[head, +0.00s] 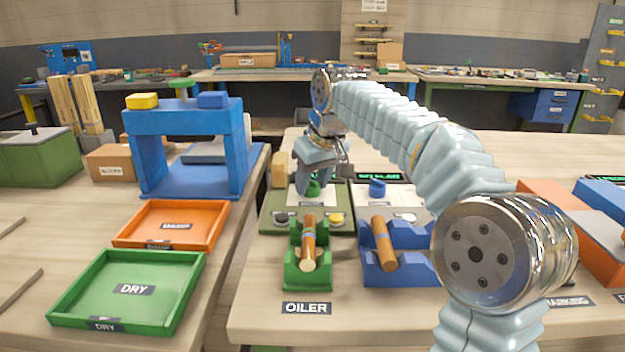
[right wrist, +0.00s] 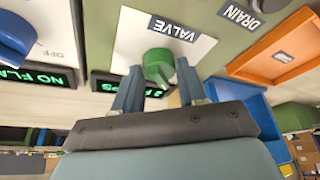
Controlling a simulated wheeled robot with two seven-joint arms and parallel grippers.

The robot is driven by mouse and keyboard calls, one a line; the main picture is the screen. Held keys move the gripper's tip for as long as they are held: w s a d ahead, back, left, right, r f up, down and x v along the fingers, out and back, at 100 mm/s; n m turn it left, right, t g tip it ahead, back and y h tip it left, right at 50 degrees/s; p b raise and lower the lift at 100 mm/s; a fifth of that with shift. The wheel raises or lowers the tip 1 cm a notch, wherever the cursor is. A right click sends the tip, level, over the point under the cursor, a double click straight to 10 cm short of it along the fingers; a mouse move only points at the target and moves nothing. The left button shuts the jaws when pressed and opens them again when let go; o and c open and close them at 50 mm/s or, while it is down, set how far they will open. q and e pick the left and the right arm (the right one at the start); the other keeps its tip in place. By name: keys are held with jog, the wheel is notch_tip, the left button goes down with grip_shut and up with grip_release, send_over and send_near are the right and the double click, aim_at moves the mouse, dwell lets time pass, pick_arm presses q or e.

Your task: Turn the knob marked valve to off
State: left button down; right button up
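The green valve knob (right wrist: 157,64) sits on a white plate under a VALVE label (right wrist: 173,29) in the right wrist view. In the head view the same knob (head: 314,188) shows partly, just below my right gripper (head: 315,170). My right gripper (right wrist: 159,80) is open, with one finger on each side of the knob. Small gaps seem to show between fingers and knob; contact is hard to tell. The knob's off marking and its pointing direction cannot be made out. My left gripper is not in view.
A blue knob (head: 377,187) with its own OFF mark stands on the neighbouring panel. Dark displays with green text (right wrist: 45,76) lie close to the panels. Green (head: 293,273) and blue (head: 398,272) cradles hold wooden cylinders in front. A blue press frame (head: 150,165) stands left.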

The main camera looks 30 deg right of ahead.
jog(key=o, duration=0.3)
jog(key=shift+o, duration=0.2)
jog(key=v, duration=1.3)
jog(key=shift+r, duration=0.35)
jog(key=shift+s+d, duration=0.1)
